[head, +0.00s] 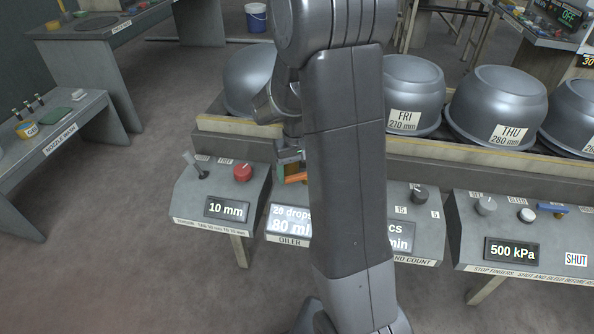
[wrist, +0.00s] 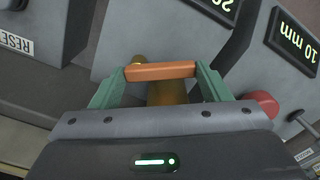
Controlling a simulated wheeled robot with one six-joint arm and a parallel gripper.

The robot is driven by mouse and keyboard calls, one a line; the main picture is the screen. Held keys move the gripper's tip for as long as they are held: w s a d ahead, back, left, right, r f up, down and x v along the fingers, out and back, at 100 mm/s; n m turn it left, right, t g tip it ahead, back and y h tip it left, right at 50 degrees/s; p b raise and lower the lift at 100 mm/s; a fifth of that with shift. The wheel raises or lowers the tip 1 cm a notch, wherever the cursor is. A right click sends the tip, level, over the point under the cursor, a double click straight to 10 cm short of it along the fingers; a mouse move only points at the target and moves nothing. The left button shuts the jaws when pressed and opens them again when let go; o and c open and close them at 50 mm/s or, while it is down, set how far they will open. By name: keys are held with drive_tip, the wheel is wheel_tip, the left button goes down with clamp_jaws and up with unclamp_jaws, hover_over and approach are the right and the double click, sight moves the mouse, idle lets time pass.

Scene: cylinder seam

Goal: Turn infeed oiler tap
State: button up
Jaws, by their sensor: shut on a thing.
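The oiler tap's orange handle (wrist: 160,71) lies crosswise between the two green fingers of my gripper (wrist: 161,76) in the wrist view. The fingers are shut on its ends. A brass-coloured tap body (wrist: 166,92) shows behind the handle, partly hidden by my gripper. In the head view the orange handle (head: 296,178) shows beside my gripper (head: 289,164), above the oiler panel. The oiler display (head: 291,222) reads 20 drops and 80 min, with its right part hidden behind my arm.
Left of the oiler stands a panel with a red knob (head: 242,172), a lever (head: 195,166) and a 10 mm display (head: 227,208). Right of it are a count panel with a dark knob (head: 419,194) and a 500 kPa panel (head: 512,250). Large grey rounded vessels (head: 498,105) stand behind.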

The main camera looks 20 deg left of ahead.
sight(297, 175)
drive_tip(key=o, duration=1)
wheel_tip(297, 175, up, 14)
drive_tip(key=shift+f+p, duration=0.1)
drive_tip(key=shift+p, duration=0.85)
wheel_tip(297, 175, down, 14)
drive_tip(key=shift+r+b, duration=0.1)
drive_tip(key=shift+b, duration=0.85)
